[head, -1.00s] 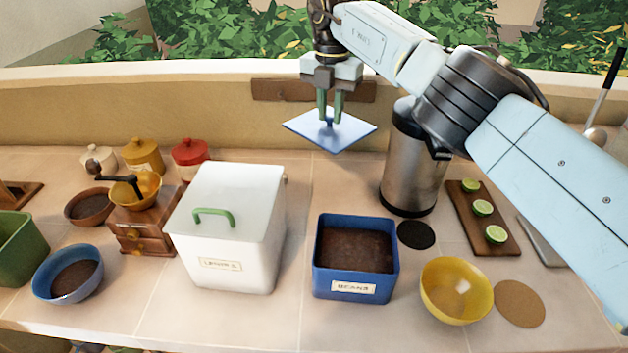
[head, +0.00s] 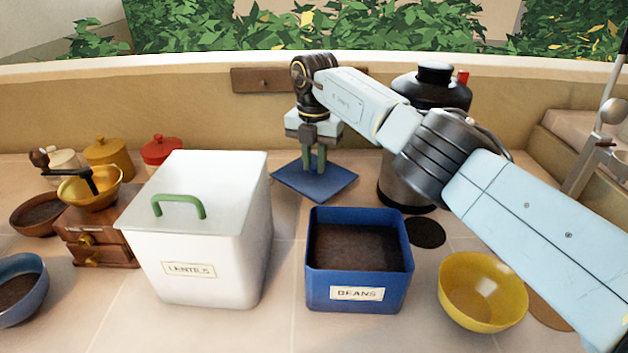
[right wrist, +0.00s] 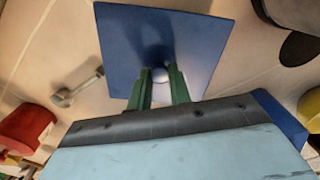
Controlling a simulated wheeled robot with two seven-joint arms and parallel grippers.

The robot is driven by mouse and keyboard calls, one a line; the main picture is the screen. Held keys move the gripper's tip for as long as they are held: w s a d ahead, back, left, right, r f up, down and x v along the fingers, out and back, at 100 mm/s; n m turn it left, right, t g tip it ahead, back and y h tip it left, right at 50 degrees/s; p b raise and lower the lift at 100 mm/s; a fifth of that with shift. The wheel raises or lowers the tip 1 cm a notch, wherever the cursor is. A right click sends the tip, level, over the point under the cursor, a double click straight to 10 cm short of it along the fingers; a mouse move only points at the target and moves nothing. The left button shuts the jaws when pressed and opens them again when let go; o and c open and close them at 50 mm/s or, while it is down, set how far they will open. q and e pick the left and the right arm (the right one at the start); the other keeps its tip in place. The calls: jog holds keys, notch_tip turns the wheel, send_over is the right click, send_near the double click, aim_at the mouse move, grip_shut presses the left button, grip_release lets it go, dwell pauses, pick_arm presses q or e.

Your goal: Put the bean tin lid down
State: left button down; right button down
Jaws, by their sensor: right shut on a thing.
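The blue square bean tin lid (head: 330,188) is behind the bean tin, at or just above the counter; I cannot tell whether it touches. My right gripper (head: 314,168) points down and is shut on the lid's knob at its middle. The lid (right wrist: 125,35) also shows in the right wrist view, with the green fingers (right wrist: 160,85) at its pale knob. The blue bean tin (head: 358,262) stands open in front, labelled BEANS and filled with dark contents. My left gripper is not in view.
The white lentils tin (head: 200,245) with a green-handled lid stands left of the bean tin. A yellow bowl (head: 483,290) is at the front right. A coffee grinder (head: 95,230) is at the left.

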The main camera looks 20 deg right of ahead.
aim_at(314, 165)
jog(key=shift+f, duration=0.7)
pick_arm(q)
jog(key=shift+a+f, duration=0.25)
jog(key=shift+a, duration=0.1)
pick_arm(e)
jog(key=shift+f, duration=1.35)
jog(key=c, duration=1.3)
grip_release()
jog(key=shift+f+b, duration=0.15)
jog(key=shift+b, duration=0.15)
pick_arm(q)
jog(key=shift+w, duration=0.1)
pick_arm(e)
notch_tip(314, 165, up, 11)
jog(key=shift+p, duration=0.8)
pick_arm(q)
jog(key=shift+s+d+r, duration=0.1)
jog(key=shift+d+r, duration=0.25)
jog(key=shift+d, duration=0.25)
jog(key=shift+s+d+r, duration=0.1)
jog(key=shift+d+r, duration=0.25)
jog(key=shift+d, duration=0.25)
pick_arm(e)
jog(key=shift+r, duration=0.65)
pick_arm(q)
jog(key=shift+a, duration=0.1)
